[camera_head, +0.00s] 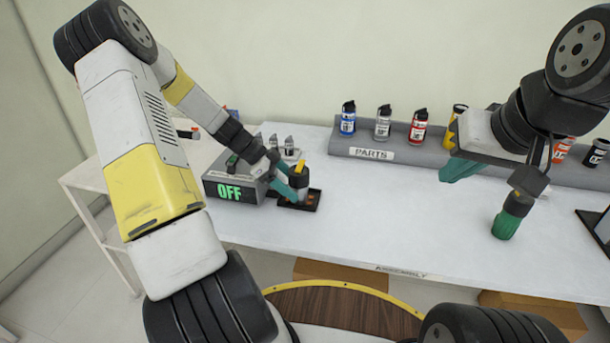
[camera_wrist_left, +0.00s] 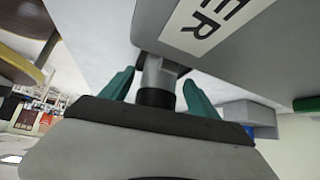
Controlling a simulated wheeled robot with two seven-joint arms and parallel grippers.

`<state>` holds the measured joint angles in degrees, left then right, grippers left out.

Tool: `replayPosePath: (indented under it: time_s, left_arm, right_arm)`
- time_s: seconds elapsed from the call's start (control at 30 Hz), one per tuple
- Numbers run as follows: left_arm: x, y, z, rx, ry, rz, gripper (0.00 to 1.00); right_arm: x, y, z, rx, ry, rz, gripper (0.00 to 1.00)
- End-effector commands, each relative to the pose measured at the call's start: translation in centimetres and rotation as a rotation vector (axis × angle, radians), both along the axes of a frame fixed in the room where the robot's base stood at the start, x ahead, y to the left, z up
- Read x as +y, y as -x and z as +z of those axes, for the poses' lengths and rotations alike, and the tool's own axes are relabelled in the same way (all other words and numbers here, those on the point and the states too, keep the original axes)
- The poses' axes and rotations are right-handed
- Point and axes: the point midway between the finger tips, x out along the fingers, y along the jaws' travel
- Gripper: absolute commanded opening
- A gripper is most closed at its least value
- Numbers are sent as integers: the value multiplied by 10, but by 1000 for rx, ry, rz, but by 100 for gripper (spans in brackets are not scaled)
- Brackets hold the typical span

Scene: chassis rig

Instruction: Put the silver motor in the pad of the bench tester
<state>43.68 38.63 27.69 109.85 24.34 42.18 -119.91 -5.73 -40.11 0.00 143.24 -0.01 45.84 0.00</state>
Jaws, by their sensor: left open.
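The bench tester (camera_head: 232,188) is a grey box at the left of the table, its display reading OFF. Its dark pad (camera_head: 286,203) lies at its right side. My left gripper (camera_head: 284,180), with teal fingers, is open beside this cylinder. In the left wrist view a silver and black cylinder (camera_wrist_left: 157,78) shows between the open fingers (camera_wrist_left: 158,88). A silver motor with a black top (camera_head: 383,122) stands in the parts rack. My right gripper (camera_head: 463,168) is over the table, partly hidden.
The grey parts rack (camera_head: 374,152) runs along the back, holding blue (camera_head: 348,119), red (camera_head: 418,127) and other motors. A green and black item (camera_head: 507,220) is below my right arm. The middle of the white table (camera_head: 370,210) is clear.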

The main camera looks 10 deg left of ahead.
Motion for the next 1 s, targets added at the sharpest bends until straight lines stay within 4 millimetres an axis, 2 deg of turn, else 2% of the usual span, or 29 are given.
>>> replayPosePath:
  time_s: [0.3,0.57,0.67,0.77,0.87,1.0]
  left_arm:
    - [46,8,52,-4,-3,3,70]
    - [64,12,74,1,-5,1,70]
    - [58,17,84,30,-36,17,70]
    - [42,30,104,97,-113,73,70]
    - [21,50,133,169,-216,188,70]
    - [-3,88,174,225,-327,417,70]
  right_arm:
    - [0,0,0,0,0,0,0]
    - [0,0,0,0,0,0,0]
    - [0,0,0,0,0,0,0]
    - [0,0,0,0,0,0,0]
    - [0,0,0,0,0,0,0]
    - [0,0,0,0,0,0,0]
